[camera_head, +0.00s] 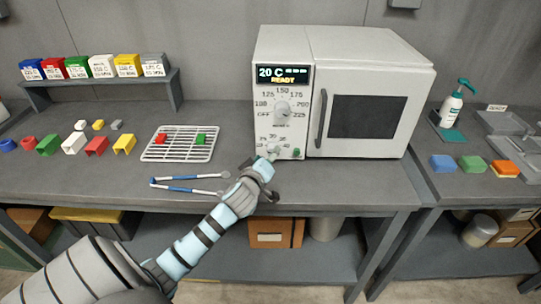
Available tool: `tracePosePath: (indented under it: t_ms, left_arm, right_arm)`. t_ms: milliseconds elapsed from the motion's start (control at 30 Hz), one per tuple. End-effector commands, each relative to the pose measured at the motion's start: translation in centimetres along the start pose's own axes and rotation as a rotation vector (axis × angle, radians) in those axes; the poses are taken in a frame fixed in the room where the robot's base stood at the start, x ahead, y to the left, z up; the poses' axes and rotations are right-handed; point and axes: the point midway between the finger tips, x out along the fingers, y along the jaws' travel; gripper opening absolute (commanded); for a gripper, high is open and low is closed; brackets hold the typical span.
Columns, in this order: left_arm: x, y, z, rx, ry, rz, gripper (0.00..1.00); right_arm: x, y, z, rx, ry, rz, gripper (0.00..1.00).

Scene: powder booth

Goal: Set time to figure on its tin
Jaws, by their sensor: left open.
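The white oven (370,45) stands on the bench with its door shut. Its display (283,75) reads 20 C, dashes and READY. The upper temperature dial (282,108) has OFF and figures up to 225 around it. Below it is the lower time dial's scale (264,139), with small figures; its knob is mostly hidden by my gripper. My left gripper (270,156) is open, at the lower dial; I cannot tell if it touches the knob. Labelled tins in blue (31,70), red (53,69), green, white, yellow and grey stand on the shelf. My right gripper is not in view.
A wire rack (181,144) holds a red piece (161,139) and a green piece (201,139). Blue-handled tongs (190,190) lie in front. Several coloured parts lie at left. A green button (296,153) is right of the lower dial. A soap bottle (451,108) and sponges stand at right.

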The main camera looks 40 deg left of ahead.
Motion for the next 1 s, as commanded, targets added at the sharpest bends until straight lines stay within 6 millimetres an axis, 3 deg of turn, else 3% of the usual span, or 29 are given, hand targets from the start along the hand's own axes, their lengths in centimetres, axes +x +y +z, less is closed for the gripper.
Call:
tracePosePath:
  t_ms: [100, 200, 467, 767, 1000]
  left_arm:
    - [2.2, -0.1, 0.1, 0.0, 0.001, -0.001, 0.47]
    - [3.2, 0.0, 0.0, 0.0, 0.0, 0.0, 0.47]
    - [3.5, 0.0, 0.0, 0.001, -0.001, 0.0, 0.47]
    - [3.4, 0.0, 0.0, 0.001, -0.001, 0.0, 0.03]
    - [3.4, 0.0, 0.0, 0.012, -0.001, -0.005, 0.0]
  right_arm:
    - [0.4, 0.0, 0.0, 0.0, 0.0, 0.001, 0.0]
    - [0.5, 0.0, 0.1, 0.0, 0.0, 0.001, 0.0]
    - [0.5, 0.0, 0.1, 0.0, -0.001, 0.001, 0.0]
    - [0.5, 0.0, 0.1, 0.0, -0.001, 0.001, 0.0]
    - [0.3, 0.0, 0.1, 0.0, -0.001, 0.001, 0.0]
